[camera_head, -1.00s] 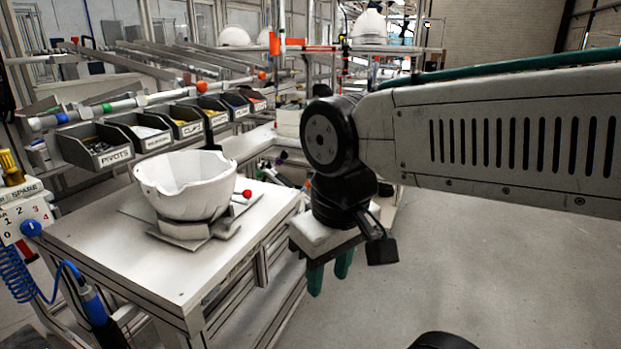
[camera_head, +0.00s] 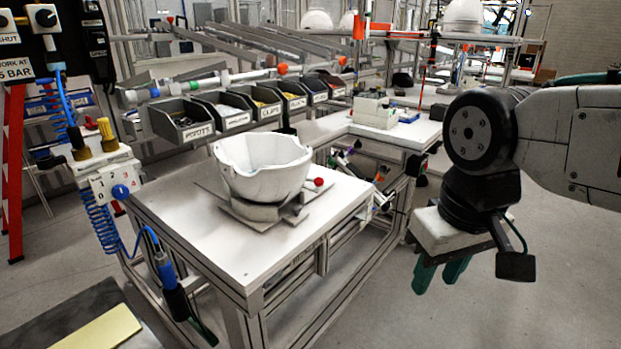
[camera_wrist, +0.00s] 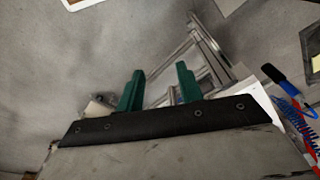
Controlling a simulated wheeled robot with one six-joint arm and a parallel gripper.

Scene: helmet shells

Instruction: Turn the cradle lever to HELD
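The white helmet shell (camera_head: 262,170) sits open side up in the grey cradle (camera_head: 258,212) on the white bench. The cradle lever ends in a red knob (camera_head: 318,182) at the cradle's right side. The HELD mark cannot be read. My gripper (camera_head: 440,276) hangs to the right of the bench, apart from the lever, fingers pointing down. Its two green fingers stand apart with nothing between them, as the wrist view also shows (camera_wrist: 160,88). The lever is not visible in the wrist view.
The bench top (camera_head: 180,215) is mostly clear around the cradle. Labelled parts bins (camera_head: 190,124) line the back. A regulator panel with a blue knob (camera_head: 120,191), coiled hose and blue-handled tool (camera_head: 168,275) stand at the left. Open floor lies below my gripper.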

